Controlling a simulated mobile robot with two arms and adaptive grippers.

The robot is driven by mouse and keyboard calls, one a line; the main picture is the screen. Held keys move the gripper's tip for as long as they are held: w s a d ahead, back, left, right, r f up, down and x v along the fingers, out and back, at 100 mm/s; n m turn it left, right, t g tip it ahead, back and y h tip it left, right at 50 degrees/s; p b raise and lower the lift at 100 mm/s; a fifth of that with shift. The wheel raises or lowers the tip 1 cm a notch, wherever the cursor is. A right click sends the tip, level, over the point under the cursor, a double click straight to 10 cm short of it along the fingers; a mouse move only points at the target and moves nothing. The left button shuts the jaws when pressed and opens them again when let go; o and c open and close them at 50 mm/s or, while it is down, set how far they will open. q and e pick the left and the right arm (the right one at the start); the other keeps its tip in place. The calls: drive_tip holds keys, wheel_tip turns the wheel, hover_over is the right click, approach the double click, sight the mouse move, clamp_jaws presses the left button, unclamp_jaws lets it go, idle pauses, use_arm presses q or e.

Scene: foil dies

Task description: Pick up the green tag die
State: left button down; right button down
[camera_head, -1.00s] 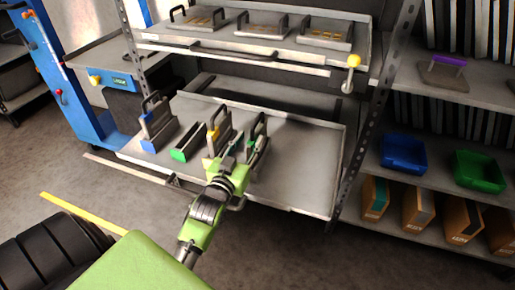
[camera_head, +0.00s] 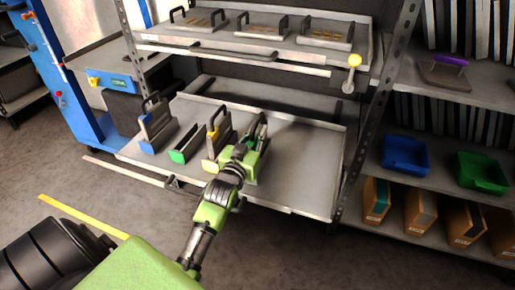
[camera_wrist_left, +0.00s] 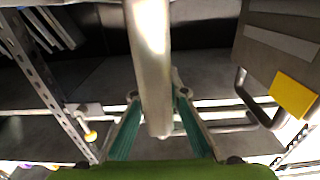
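The green tag die (camera_head: 187,143) is a low dark block with a green front end. It stands on the lower grey shelf tray between the blue tag die (camera_head: 157,128) and the yellow tag die (camera_head: 217,140). My left gripper (camera_head: 258,131) is to the right of the yellow tag die, at another die whose tag I cannot see, largely hidden by the gripper. In the left wrist view, the teal-padded fingers of my left gripper (camera_wrist_left: 156,115) are apart, with a pale metal bar (camera_wrist_left: 152,60) between them. A yellow tag shows to the right. My right gripper is not in view.
The upper shelf (camera_head: 215,45) holds several flat dies with handles above the tray. A perforated post (camera_head: 372,130) and a yellow knob (camera_head: 354,61) stand to the right. The right part of the lower tray (camera_head: 305,165) is bare. Blue (camera_head: 405,155) and green bins (camera_head: 482,172) are farther right.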

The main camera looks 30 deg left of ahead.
use_arm(q)
drive_tip(key=shift+w+r, duration=0.1)
drive_tip(key=shift+r, duration=0.2)
drive_tip(key=shift+r, duration=0.1)
